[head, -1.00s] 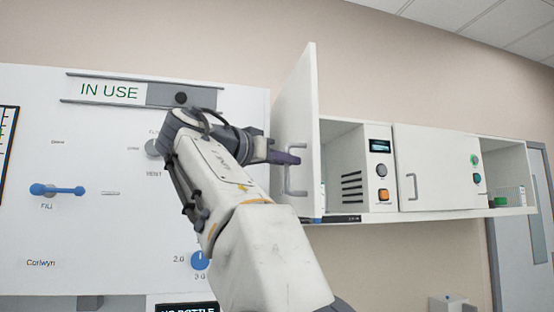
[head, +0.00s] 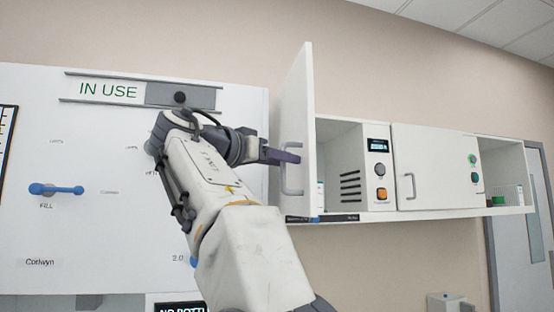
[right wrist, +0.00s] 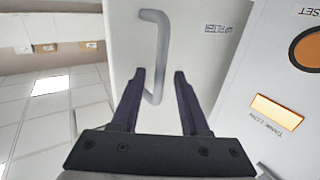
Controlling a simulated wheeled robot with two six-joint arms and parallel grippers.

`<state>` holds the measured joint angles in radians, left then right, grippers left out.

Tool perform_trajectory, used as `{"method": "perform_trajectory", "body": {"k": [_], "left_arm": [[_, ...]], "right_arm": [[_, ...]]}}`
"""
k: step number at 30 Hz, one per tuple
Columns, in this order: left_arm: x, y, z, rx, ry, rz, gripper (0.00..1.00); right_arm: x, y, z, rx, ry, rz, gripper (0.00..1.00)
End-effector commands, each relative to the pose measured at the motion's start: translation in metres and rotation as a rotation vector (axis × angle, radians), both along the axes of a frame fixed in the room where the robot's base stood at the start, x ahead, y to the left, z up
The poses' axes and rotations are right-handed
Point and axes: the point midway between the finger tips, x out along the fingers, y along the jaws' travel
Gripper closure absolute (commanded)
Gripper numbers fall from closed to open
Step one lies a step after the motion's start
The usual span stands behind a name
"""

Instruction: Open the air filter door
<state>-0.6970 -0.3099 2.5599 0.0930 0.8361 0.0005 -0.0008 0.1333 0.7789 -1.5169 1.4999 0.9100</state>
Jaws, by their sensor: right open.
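The white air filter door (head: 298,110) stands swung out from the left end of the wall cabinet, showing its handle side and leaving the bay behind it open. A grey bar handle (head: 286,180) is on it. My right gripper (head: 290,156) is beside the handle, its dark fingers overlapping it in the head view. In the right wrist view the door (right wrist: 200,70) fills the middle, with a small label partly readable as "filter". The handle (right wrist: 161,50) runs into the gap between the open fingers of the right gripper (right wrist: 159,74). My left gripper is not in view.
Right of the open bay (head: 335,165) are a vented panel with a display and buttons (head: 379,170), a closed white door (head: 430,168) and an open shelf bay (head: 505,180). A white panel with an "IN USE" sign (head: 110,90) and a blue lever (head: 62,190) is on the left.

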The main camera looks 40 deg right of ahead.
Motion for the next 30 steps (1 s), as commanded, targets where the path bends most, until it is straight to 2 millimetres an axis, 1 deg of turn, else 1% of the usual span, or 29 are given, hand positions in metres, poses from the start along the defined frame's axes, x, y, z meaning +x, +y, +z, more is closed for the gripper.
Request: {"method": "perform_trajectory", "body": {"k": [5, 12, 16, 21, 30], "left_arm": [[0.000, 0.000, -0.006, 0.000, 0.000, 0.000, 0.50], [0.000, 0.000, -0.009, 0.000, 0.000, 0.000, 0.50], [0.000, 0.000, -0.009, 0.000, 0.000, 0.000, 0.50], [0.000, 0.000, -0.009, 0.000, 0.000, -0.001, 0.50], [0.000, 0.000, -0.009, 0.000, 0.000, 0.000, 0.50]], "right_arm": [[-0.001, 0.022, -0.002, 0.000, -0.002, 0.006, 0.55], [-0.006, 0.069, -0.001, 0.000, -0.001, 0.006, 0.55], [-0.008, 0.089, 0.000, -0.001, 0.001, 0.006, 0.55], [-0.011, 0.101, 0.000, 0.000, -0.001, 0.001, 0.55], [-0.012, 0.103, 0.000, 0.000, 0.000, -0.001, 0.55]]}}
